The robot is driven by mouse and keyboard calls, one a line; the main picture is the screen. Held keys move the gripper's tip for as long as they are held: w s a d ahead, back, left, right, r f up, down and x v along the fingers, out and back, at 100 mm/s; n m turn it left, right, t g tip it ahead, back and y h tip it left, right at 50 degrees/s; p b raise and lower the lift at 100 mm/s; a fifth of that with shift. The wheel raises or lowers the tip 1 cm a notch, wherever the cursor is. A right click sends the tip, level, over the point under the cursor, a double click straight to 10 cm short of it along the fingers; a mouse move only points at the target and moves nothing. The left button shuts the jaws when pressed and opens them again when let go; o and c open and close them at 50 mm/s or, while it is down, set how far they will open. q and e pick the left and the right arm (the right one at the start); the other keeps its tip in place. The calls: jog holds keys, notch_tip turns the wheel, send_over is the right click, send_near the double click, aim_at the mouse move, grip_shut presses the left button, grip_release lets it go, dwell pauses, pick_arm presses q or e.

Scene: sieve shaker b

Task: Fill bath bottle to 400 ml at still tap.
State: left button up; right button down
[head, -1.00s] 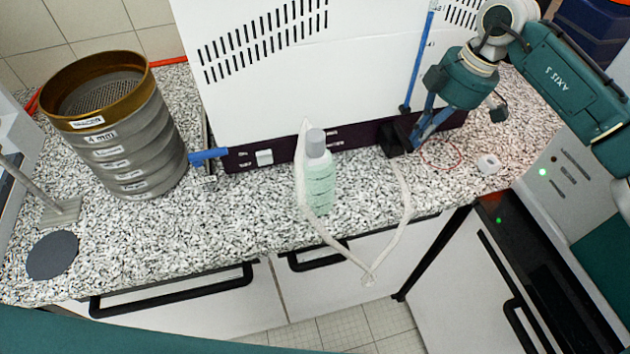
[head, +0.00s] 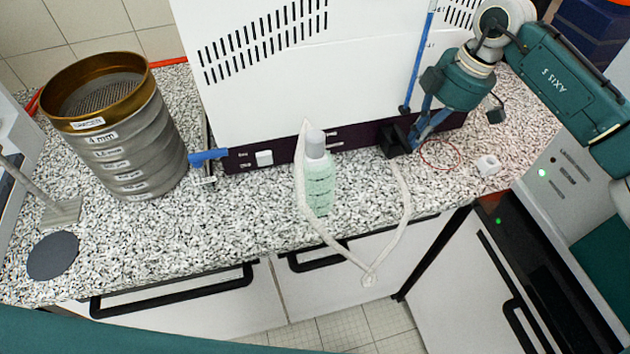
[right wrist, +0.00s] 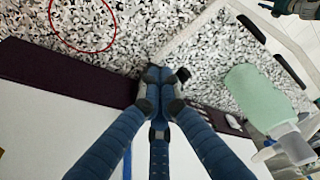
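The bath bottle (head: 319,185) stands upright on the speckled worktop, with a grey cap-like top and a pale green body. It also shows in the right wrist view (right wrist: 258,92). I cannot read its level. A whitish hose (head: 401,192) runs from the black tap (head: 393,141) on the still (head: 265,100), loops down past the worktop edge and rises beside the bottle. My right gripper (head: 416,143) points down right beside the tap. In the right wrist view its fingertips (right wrist: 160,82) are together, with a black piece (right wrist: 183,75) beside them. My left gripper is out of view.
A sieve stack (head: 125,145) stands at the left, near a dark disc (head: 52,256). A blue-handled valve (head: 208,157) sticks out at the still's lower left. A small white item (head: 488,165) lies at the right. The worktop between the sieves and bottle is clear.

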jog(key=shift+s+a, duration=0.1)
jog(key=shift+a, duration=0.8)
jog(key=p+v, duration=0.2)
jog(key=v, duration=0.1)
jog(key=p+v, duration=0.1)
jog(key=p, duration=0.1)
jog(key=shift+s+a+r, duration=0.15)
jog(key=shift+a+r, duration=0.1)
jog(key=shift+r, duration=0.2)
jog(key=w+a+f+b, duration=0.1)
jog(key=w+a+f, duration=0.2)
jog(key=a, duration=0.3)
jog(key=shift+w+f+b, duration=0.15)
jog(key=shift+f+b, duration=0.15)
jog(key=shift+f, duration=0.6)
jog(key=shift+a, duration=0.1)
